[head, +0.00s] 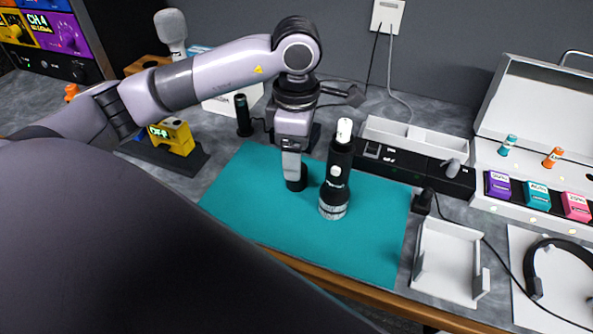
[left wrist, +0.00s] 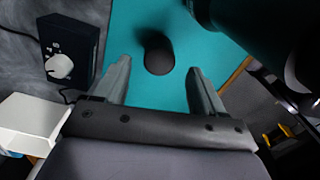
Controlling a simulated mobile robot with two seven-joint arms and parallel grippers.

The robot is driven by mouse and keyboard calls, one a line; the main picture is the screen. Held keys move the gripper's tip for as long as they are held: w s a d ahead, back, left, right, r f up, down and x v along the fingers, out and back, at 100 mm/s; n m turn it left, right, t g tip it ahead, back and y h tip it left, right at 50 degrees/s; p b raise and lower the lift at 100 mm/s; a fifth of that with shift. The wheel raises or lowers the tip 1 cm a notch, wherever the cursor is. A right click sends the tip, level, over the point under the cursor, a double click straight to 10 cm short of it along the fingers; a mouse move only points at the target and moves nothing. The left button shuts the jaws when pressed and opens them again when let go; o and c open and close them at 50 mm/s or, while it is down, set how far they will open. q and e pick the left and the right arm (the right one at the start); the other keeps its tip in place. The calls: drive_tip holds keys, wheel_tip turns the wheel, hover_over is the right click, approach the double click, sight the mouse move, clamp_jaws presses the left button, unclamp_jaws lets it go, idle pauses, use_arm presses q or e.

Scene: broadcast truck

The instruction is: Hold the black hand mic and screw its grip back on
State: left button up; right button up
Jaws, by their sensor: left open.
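The black hand mic (head: 337,178) stands upright on the teal mat (head: 370,240), its silver mesh end down and a white part showing at its top. A short black cylinder (head: 298,183), which looks like the grip, stands on the mat just left of the mic. My left gripper (head: 292,172) points down at the cylinder. In the left wrist view the gripper (left wrist: 159,67) is open, and the cylinder (left wrist: 158,56) shows ahead between the fingertips; I see no contact. A dark shape at the upper right there is probably the mic. My right gripper is out of view.
A white tray (head: 377,126) and a black panel (head: 400,165) stand behind the mat. An empty white cradle (head: 447,265) and a headset (head: 540,270) lie at the right. A dark box with a white knob (left wrist: 72,52) is beside the mat. The mat's front is clear.

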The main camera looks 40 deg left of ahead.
use_arm(q)
wheel_tip(320, 180, down, 4)
drive_tip(key=shift+w+d+f+p, duration=0.1)
drive_tip(key=shift+d+f+p, duration=0.05)
drive_tip(key=shift+f+p, duration=0.15)
drive_tip(key=shift+r, duration=0.1)
drive_tip(key=c, duration=1)
